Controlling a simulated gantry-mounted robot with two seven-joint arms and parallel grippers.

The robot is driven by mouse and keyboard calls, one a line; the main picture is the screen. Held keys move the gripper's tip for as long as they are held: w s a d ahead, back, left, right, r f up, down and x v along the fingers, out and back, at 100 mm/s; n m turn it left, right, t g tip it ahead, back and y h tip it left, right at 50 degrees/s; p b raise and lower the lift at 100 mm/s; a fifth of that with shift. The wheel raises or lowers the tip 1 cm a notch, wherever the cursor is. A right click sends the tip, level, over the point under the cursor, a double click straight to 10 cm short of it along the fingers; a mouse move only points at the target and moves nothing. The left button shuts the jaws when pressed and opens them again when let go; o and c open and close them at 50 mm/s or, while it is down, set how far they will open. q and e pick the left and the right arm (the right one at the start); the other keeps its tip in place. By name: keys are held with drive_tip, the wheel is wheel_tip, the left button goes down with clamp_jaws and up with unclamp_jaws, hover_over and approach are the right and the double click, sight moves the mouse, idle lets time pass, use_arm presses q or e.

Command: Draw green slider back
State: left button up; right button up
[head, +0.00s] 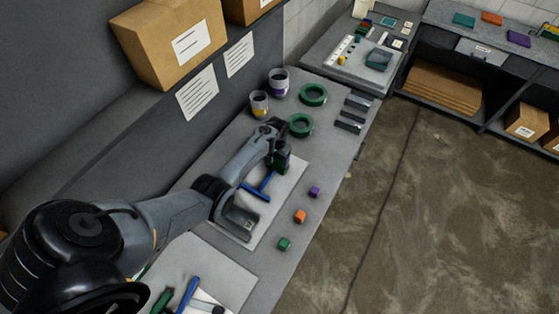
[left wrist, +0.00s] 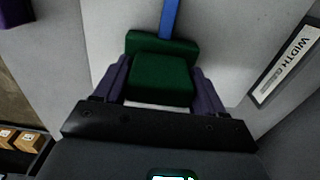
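The green slider (left wrist: 160,78) is a dark green block with a wider green bar behind it, on a blue rail (left wrist: 170,18). In the head view the blue rail (head: 262,187) ends in a T-shaped crosspiece and lies on a pale sheet on the bench. My left gripper (head: 281,160) is down at the slider's end of the rail. In the left wrist view my left gripper (left wrist: 161,88) has one finger against each side of the green block, and looks shut on it. The head view mostly hides the slider behind the gripper. My right gripper is not in view.
Purple (head: 314,192), orange (head: 300,216) and green (head: 284,244) small blocks lie along the bench's right side. Green rings (head: 301,125) and two cups (head: 259,104) stand beyond the gripper. A printed label (left wrist: 287,62) lies right of the slider.

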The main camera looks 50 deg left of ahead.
use_arm(q)
drive_tip(key=o, duration=0.3)
drive_tip(key=shift+w+a, duration=0.1)
drive_tip(key=shift+w, duration=0.05)
drive_tip(key=shift+r, duration=0.1)
drive_tip(key=shift+r, duration=0.2)
wheel_tip(320, 180, up, 8)
drive_tip(key=shift+r+p, duration=0.25)
drive_tip(key=shift+p, duration=0.35)
drive_tip(key=shift+r, duration=0.9)
